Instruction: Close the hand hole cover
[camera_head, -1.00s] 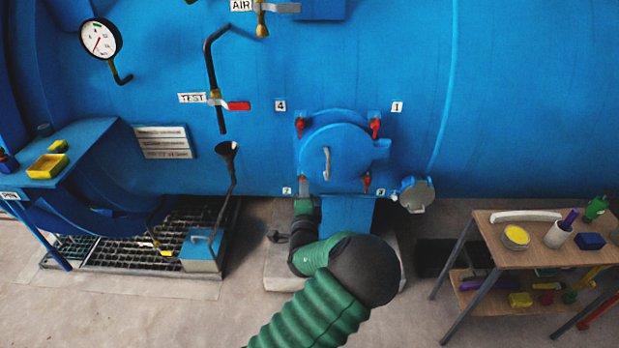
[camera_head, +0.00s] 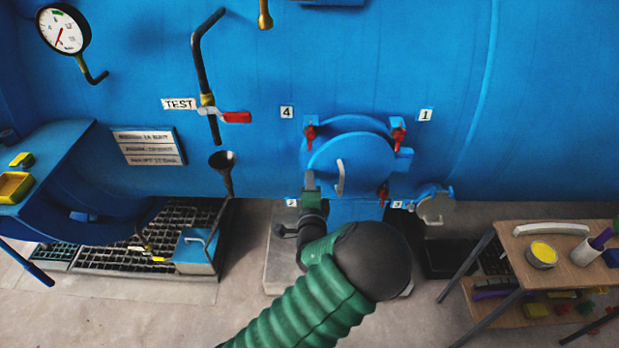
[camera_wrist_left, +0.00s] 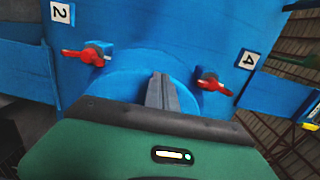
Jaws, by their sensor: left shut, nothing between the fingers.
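The round blue hand hole cover (camera_head: 350,168) is at the blue vessel wall, in front of its round flange. It has a pale upright handle (camera_head: 340,178). I cannot tell how tightly it sits. Red clamps show near labels 4 (camera_head: 310,137), 1 (camera_head: 398,137) and 3 (camera_head: 383,194). My left gripper (camera_head: 309,180) is shut and empty at the cover's lower left edge; contact is unclear. In the left wrist view, its grey fingers (camera_wrist_left: 161,92) point at the blue cover (camera_wrist_left: 125,85), between red clamps at labels 2 (camera_wrist_left: 84,55) and 4 (camera_wrist_left: 212,83). My right gripper is out of view.
A small blue bracket with a grey disc (camera_head: 433,205) stands right of the cover. A wooden table (camera_head: 519,247) with items is at the right. A blue bench (camera_head: 50,165) and floor grating (camera_head: 110,255) are at the left. A red-handled test valve (camera_head: 236,117) hangs above left.

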